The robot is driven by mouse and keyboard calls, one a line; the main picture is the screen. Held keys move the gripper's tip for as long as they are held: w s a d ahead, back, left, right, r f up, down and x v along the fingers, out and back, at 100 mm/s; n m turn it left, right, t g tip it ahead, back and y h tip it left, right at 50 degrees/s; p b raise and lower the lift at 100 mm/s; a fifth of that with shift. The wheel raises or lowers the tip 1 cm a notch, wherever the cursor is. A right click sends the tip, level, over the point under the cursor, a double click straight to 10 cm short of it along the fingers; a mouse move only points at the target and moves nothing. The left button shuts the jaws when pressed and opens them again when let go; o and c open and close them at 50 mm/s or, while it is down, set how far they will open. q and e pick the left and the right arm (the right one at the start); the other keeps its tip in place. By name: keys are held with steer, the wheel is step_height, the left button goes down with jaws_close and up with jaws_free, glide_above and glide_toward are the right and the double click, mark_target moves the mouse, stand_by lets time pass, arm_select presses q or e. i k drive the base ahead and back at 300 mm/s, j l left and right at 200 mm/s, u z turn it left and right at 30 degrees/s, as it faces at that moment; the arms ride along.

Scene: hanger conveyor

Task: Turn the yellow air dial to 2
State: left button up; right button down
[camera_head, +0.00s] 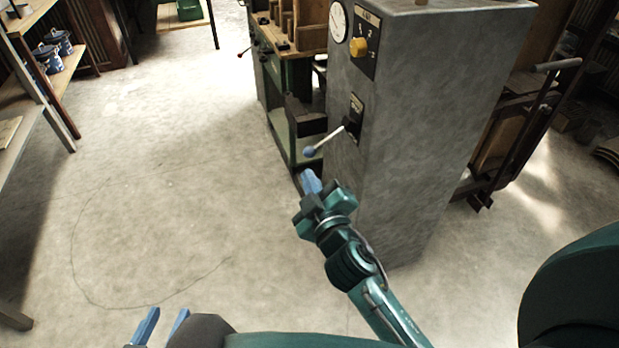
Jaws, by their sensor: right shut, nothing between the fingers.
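The yellow air dial (357,46) is a small knob on a black plate (366,62) high on the grey cabinet (408,110). Small marks run down the plate to the right of the knob; its pointing direction is too small to tell. My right gripper (311,181) is shut and empty, in front of the cabinet, well below the dial in the picture and apart from it. My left gripper (161,326) shows at the bottom edge with its two blue fingers apart, empty, far from the dial.
A round white gauge (337,21) sits left of the dial. A workbench (287,90) stands behind the cabinet.

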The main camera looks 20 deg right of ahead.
mark_target(358, 46)
steer(key=k, duration=1)
